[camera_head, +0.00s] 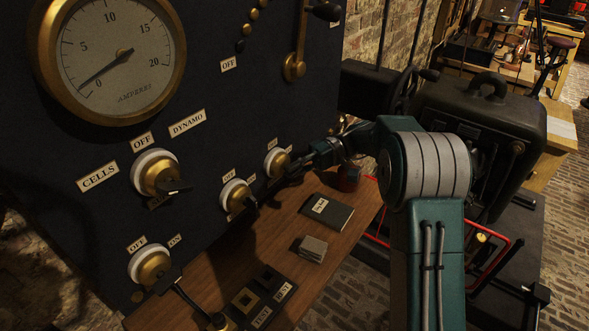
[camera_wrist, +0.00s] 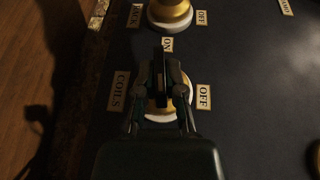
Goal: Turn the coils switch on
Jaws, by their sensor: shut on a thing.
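The coils switch (camera_head: 275,161) is a brass knob on a white round base, on the dark panel beyond my arm. In the wrist view the switch (camera_wrist: 156,107) sits between the COILS label (camera_wrist: 118,91) at left and an OFF label (camera_wrist: 204,97) at right. My gripper (camera_wrist: 163,84) is shut on the dark handle of this switch, with fingers on both sides of it. In the head view my gripper (camera_head: 296,167) reaches the switch from the right. The fingers hide much of the knob, and I cannot tell exactly where its handle points.
A similar switch (camera_head: 236,194) sits close by on the left, also in the wrist view (camera_wrist: 170,13). An ON label (camera_wrist: 167,44) lies between the two. Below is a wooden shelf (camera_head: 279,249) with a dark book (camera_head: 329,212) and small block (camera_head: 312,248).

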